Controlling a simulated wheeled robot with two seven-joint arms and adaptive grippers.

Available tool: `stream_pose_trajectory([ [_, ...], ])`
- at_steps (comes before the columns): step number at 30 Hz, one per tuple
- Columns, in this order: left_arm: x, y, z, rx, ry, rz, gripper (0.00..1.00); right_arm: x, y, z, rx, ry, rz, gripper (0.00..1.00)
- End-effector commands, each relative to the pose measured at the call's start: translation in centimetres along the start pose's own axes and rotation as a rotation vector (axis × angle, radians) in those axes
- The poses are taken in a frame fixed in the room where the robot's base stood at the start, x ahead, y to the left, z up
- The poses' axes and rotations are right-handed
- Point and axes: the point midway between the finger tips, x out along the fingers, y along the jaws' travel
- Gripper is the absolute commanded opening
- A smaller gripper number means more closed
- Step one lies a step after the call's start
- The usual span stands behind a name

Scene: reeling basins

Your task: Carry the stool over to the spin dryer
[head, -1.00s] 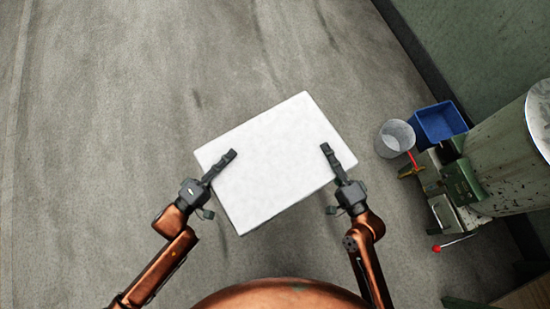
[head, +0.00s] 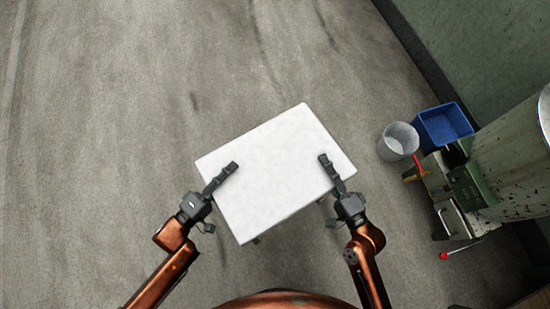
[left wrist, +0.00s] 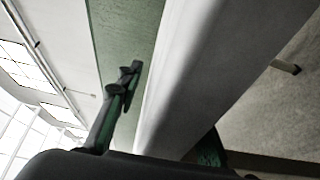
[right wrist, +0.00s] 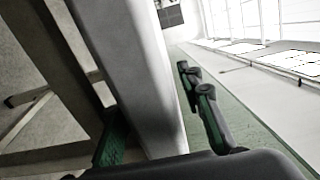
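The stool (head: 275,165) shows from above in the head view as a white rectangular top, slightly turned, with bits of its legs below the near edges. My left gripper (head: 222,177) is shut on its left edge and my right gripper (head: 331,170) on its right edge. In each wrist view the thick top (left wrist: 195,70) (right wrist: 125,60) lies between the two fingers. I cannot tell whether the feet touch the floor. A worn green drum-shaped machine (head: 508,155), apparently the spin dryer, stands at the right, partly cut off by the frame.
A grey bucket (head: 398,141) and a blue bin (head: 443,125) stand beside the machine. A red-knobbed lever (head: 443,256) sticks out from its near side. A green wall (head: 475,45) runs along the upper right. The grey floor (head: 110,110) is clear at left and ahead.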

Motion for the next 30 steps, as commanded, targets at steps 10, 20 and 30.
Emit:
stream_pose_trajectory([
  [10, -0.1, -0.2, -0.2, 0.001, 0.004, -0.005, 0.42, 0.0, 0.1, -0.3, -0.004, 0.005, 0.001, 0.42],
  [20, -4.2, -0.4, -0.2, -0.001, 0.005, -0.010, 0.42, -0.1, 0.1, -0.3, -0.005, 0.006, 0.001, 0.42],
  [30, -10.5, -0.3, -0.2, 0.000, 0.003, -0.007, 0.42, -0.1, 0.1, -0.4, -0.005, 0.006, 0.001, 0.42],
])
